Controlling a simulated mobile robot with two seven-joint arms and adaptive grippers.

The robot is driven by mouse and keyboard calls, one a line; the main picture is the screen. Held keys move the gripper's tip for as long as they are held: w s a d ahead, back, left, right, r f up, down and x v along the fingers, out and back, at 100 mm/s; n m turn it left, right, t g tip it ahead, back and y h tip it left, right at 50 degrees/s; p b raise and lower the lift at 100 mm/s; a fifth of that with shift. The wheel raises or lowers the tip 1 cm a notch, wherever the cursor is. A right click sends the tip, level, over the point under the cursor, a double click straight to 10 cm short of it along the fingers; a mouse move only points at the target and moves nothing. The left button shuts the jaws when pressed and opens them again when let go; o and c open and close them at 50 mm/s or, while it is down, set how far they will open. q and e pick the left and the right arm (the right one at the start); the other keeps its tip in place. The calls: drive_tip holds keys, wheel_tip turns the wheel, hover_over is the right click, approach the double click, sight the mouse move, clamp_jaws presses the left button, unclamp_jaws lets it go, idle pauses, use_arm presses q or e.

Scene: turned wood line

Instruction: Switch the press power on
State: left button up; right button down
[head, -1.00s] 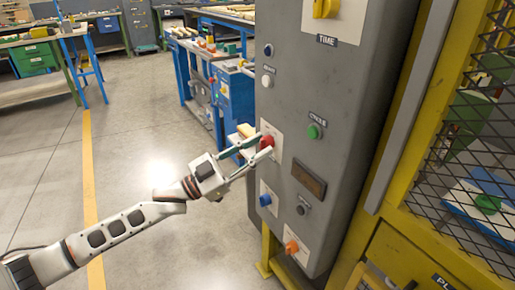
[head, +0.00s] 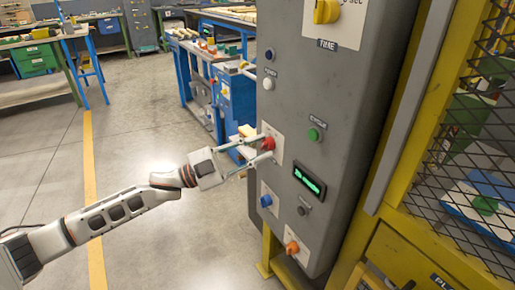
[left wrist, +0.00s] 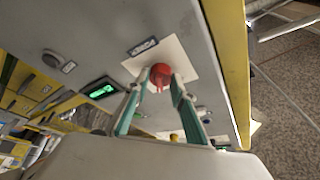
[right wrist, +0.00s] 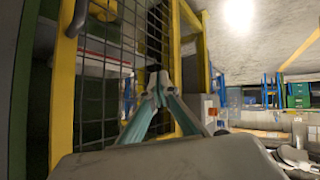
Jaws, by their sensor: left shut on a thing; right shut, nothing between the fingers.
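The grey press control panel (head: 350,110) stands at the right of centre. A red rotary knob (head: 269,143) sits on a white plate on its left part, and it also shows in the left wrist view (left wrist: 161,74) beside a dark label. My left gripper (head: 263,150) is shut on the knob, one finger on each side. A small display (head: 309,182) on the panel is lit with green marks. My right gripper (right wrist: 158,84) is shut and empty in front of a mesh guard. It does not show in the head view.
The panel also has a yellow time knob (head: 326,11), a green cycle button (head: 313,135), a blue button (head: 266,201) and an orange knob (head: 292,248). A yellow-framed mesh guard (head: 480,130) stands at right. The floor (head: 150,110) at left is clear.

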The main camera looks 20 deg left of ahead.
use_arm(q)
drive_tip(key=o, duration=1.1)
drive_tip(key=v, duration=1.2)
